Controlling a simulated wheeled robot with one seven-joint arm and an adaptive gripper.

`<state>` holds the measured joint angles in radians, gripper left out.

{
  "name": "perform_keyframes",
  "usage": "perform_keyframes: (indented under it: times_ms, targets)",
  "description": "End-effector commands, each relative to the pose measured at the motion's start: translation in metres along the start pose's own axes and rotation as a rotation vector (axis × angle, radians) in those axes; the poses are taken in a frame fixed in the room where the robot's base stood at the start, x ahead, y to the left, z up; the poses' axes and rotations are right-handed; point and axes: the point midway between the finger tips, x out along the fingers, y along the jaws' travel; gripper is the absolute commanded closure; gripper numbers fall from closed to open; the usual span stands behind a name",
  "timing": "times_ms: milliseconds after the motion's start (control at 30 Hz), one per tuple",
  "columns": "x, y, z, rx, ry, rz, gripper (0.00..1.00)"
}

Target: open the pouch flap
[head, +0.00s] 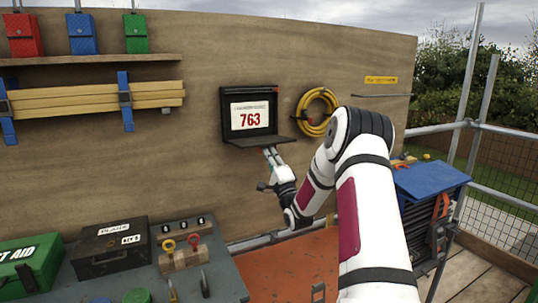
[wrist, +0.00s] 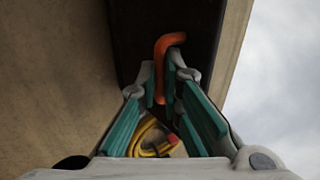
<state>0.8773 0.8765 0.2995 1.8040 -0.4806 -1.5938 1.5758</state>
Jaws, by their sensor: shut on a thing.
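The pouch (head: 224,115) is a dark case on the plywood wall, with a white card reading 763 inside. Its dark flap (head: 280,141) is folded down and juts out from the lower edge. In the wrist view the flap's dark underside (wrist: 130,35) fills the top middle. An orange hooked pull (wrist: 171,41) lies against it. My gripper (head: 268,152) is just below the flap. In the wrist view its green-padded fingers (wrist: 161,82) are shut on the orange pull, whose bent upper end shows above the fingertips.
A yellow coiled hose (head: 303,117) hangs right of the pouch. A shelf (head: 90,60) and strapped boards (head: 60,102) are at left. A bench with a black box (head: 108,247) and green first aid case (head: 25,265) is lower left. A blue-topped tool box (head: 430,178) stands right.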

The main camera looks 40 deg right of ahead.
Motion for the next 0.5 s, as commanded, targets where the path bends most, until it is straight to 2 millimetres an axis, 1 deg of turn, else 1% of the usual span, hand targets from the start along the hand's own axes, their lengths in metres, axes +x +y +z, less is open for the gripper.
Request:
perform_keyframes:
  times_ms: [33, 233, 267, 300, 333, 500]
  targets:
    - [0.001, 0.0047, 0.0027, 0.006, -0.002, 0.011, 1.0]
    - [0.001, 0.0049, 0.003, 0.006, -0.002, 0.011, 1.0]
    - [0.001, 0.0049, 0.0031, 0.006, -0.002, 0.011, 0.86]
    - [0.0009, 0.0049, 0.0032, 0.006, -0.003, 0.011, 0.77]
    - [0.0008, 0.0048, 0.0032, 0.006, -0.003, 0.011, 0.72]
    - [0.0004, 0.0035, 0.002, 0.004, -0.002, 0.009, 0.72]
